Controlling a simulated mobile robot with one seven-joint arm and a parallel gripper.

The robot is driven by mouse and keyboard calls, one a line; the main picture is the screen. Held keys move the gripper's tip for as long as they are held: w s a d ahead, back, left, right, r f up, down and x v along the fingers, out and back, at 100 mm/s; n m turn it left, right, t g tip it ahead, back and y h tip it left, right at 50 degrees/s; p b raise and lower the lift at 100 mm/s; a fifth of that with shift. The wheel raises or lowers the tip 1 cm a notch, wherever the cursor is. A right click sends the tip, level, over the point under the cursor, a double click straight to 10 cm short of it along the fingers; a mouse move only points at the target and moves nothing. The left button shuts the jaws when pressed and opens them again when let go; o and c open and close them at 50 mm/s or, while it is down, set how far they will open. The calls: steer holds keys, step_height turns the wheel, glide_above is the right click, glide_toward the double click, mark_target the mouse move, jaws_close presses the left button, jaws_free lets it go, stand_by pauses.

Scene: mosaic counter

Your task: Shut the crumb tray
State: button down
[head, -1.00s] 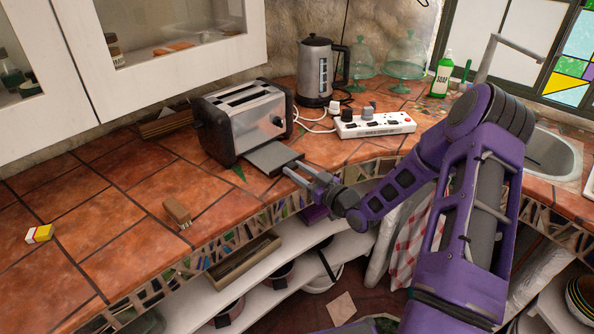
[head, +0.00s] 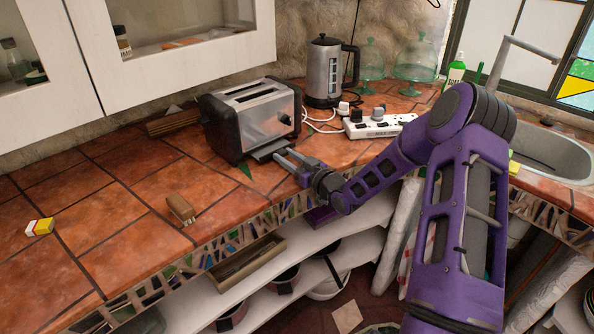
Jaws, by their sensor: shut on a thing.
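The toaster (head: 262,115), silver with dark ends, stands on the tiled counter in the head view. Its grey crumb tray (head: 268,151) sits low on the front side, with only a short length showing out of the body. My gripper (head: 285,158) is at the tray's outer edge, its fingers pointing at the toaster. The fingers are shut on the tray's edge; the exact contact is small and partly hidden.
A power strip (head: 380,125) with plugs lies right of the toaster, before a kettle (head: 325,75). Glass domes (head: 417,65) stand farther right.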

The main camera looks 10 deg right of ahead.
steer(key=shift+w, duration=0.1)
steer(key=shift+c, duration=2.4)
jaws_free()
steer(key=v, duration=1.7)
steer(key=shift+s, duration=0.2)
steer(key=shift+d, duration=0.15)
